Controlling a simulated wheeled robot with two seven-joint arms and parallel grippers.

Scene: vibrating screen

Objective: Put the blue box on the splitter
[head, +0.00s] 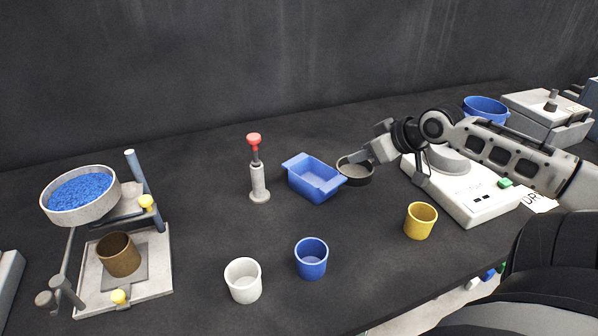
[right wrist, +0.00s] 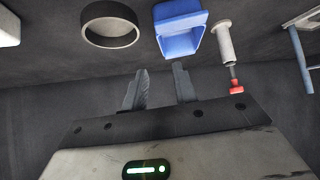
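The blue box (head: 316,180), an open rectangular tray with lips at its ends, sits upright on the dark table in the middle of the head view. It also shows in the right wrist view (right wrist: 180,40), ahead of the fingers. My right gripper (head: 366,154) is to the right of the box, near a round grey ring-like pan (head: 356,177). In the right wrist view its two fingers (right wrist: 159,85) are apart with nothing between them, and it does not touch the box. I cannot tell for sure which device is the splitter. My left gripper is not in view.
A red-topped grey tool (head: 258,180) stands left of the box. White (head: 243,281), blue (head: 311,260) and yellow (head: 420,221) cups stand in front. A stand with a bowl of blue grains (head: 85,208) is at left; a white machine (head: 470,200) is right.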

